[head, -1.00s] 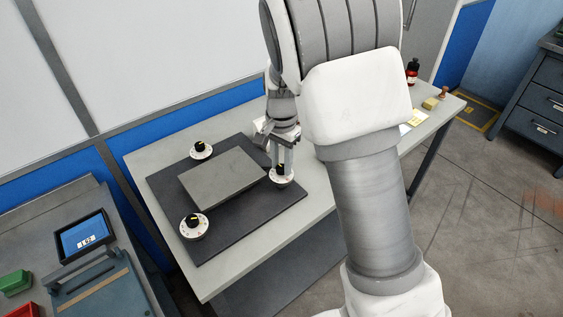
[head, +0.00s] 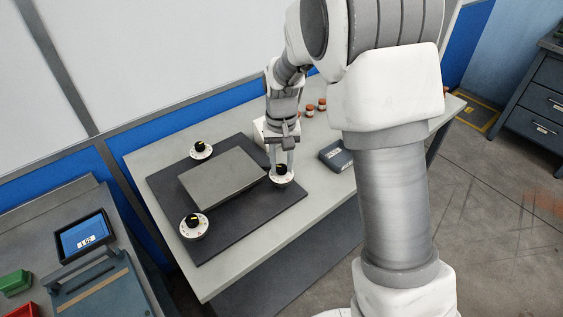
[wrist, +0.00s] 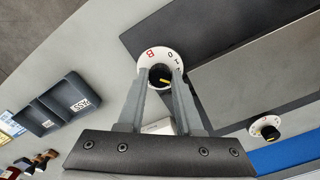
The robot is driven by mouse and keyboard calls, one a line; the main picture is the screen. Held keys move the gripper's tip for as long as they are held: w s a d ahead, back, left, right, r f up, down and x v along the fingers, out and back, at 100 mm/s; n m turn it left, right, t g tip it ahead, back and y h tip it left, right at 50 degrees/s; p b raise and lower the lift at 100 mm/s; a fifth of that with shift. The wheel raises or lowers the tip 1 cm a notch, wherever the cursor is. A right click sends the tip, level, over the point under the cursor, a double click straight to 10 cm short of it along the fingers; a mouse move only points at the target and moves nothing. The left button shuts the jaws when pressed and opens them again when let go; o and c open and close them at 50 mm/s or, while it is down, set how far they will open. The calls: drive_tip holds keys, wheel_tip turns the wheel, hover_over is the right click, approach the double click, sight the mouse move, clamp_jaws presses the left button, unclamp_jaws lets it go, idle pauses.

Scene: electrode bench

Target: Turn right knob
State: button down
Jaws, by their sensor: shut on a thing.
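The right knob (head: 281,170) is a black knob with a yellow mark on a white lettered dial, at the right corner of the dark mat (head: 243,222). It also shows in the wrist view (wrist: 160,78), where the letter B is readable on its dial. My gripper (head: 281,163) points down at it and is shut on the knob, with one finger on each side. A second knob (head: 200,148) stands at the back of the mat and a third knob (head: 194,222) at the front left; my gripper is apart from both.
A grey plate (head: 220,180) lies on the mat between the knobs. A tablet (head: 84,237) is on the left bench. The bench front is clear.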

sight(282, 167)
drive_tip(key=n, duration=0.3)
drive_tip(key=shift+n, duration=0.3)
idle(0.3)
drive_tip(key=c, duration=0.6)
unclamp_jaws()
drive_tip(key=shift+o, duration=0.2)
wheel_tip(282, 167, up, 17)
drive_tip(key=p, duration=0.2)
drive_tip(key=shift+r, duration=0.2)
